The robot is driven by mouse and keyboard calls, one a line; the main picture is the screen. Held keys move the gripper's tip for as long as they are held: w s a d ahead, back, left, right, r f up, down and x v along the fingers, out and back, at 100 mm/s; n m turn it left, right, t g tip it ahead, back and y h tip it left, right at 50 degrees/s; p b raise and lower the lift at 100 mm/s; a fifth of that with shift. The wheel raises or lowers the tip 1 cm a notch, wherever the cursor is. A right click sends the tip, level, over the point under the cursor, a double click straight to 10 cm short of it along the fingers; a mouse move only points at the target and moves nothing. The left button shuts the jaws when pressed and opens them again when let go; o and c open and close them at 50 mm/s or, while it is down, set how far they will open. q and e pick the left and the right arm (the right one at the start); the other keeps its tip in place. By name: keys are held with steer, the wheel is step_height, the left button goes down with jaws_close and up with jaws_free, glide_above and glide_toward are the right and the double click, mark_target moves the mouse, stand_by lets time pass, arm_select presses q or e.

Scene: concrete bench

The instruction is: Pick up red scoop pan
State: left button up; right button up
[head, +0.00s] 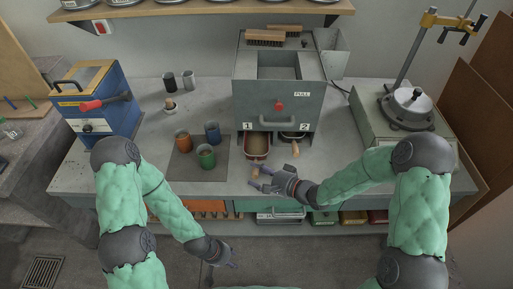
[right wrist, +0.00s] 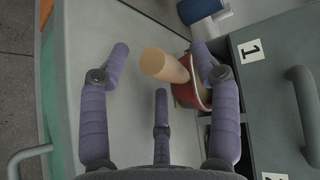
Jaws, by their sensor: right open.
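The red scoop pan (head: 257,147) sits in slot 1, the left opening under the grey box, with its wooden handle (head: 255,171) pointing out toward the front. In the right wrist view, the red pan (right wrist: 183,96) is partly hidden by a finger, and its handle (right wrist: 165,65) shows between the spread fingertips. My right gripper (head: 262,181) is open and empty, close to the handle's end; I cannot tell if it touches. My left gripper (head: 228,263) hangs low in front of the bench, with nothing visible in it; its opening is unclear.
A dark pan (head: 294,136) with a wooden handle sits in slot 2, right of the red one. Blue, orange and green cups (head: 205,156) stand on a dark mat to the left. The grey box (head: 278,95) rises behind the pans.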

jaws_close()
steer(key=shift+r, duration=0.1)
arm_select(q)
steer(key=shift+r, duration=0.2)
arm_select(e)
steer(key=shift+r, duration=0.15)
